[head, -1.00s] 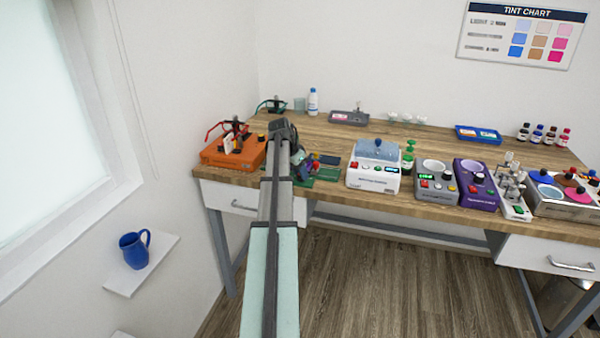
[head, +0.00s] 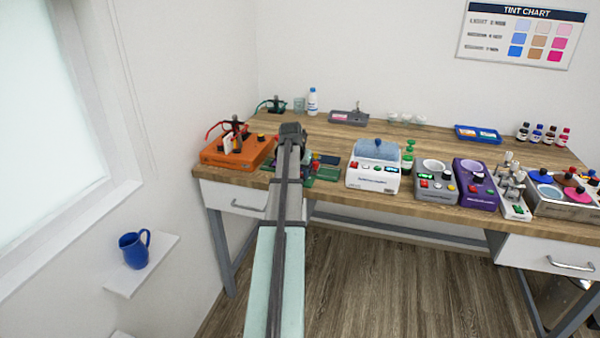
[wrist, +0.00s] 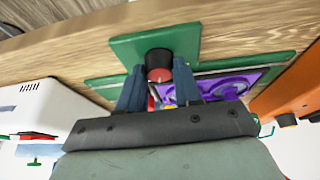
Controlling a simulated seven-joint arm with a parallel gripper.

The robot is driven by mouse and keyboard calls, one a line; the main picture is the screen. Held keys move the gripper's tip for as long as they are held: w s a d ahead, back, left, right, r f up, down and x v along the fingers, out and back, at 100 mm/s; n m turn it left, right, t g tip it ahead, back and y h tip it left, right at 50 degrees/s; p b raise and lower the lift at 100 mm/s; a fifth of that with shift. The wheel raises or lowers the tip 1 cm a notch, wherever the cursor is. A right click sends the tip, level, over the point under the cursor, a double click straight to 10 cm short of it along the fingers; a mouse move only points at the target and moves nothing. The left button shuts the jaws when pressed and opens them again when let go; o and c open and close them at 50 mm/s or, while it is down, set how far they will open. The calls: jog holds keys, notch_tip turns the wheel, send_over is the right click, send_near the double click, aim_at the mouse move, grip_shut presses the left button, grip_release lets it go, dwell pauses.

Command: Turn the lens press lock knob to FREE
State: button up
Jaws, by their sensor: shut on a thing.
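The lock knob (wrist: 158,58), a short black cylinder with a red face, shows in the wrist view against a green plate of what looks like the lens press (wrist: 125,48). My gripper (wrist: 159,84) has one dark blue finger on each side of the knob and is shut on it. The knob's marking and the word FREE cannot be read. In the head view, green parts of the press (head: 327,174) show at the bench's front edge. My arm hides the knob and most of the gripper there.
An orange device (head: 238,151) stands close on the left in the head view, and a white machine (head: 373,178) on the right. Several other devices line the wooden bench (head: 330,135) further right. A blue mug (head: 134,250) stands on a low shelf.

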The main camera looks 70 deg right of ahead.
jog(key=n, duration=0.2)
jog(key=n+t, duration=0.2)
jog(key=n, duration=0.1)
jog(key=shift+s+n, duration=0.25)
jog(key=shift+n, duration=0.05)
jog(key=n+t+y, duration=0.1)
jog(key=n, duration=0.2)
jog(key=n+t, duration=0.1)
jog(key=n, duration=0.1)
jog(key=shift+s+d+n+y, duration=0.1)
jog(key=shift+d+n+y, duration=0.05)
jog(key=shift+n+y, duration=0.25)
jog(key=shift+n, duration=0.3)
jog(key=o, duration=1)
jog(key=shift+o, duration=0.2)
jog(key=v, duration=1.3)
jog(key=shift+r, duration=0.35)
jog(key=shift+s, duration=0.1)
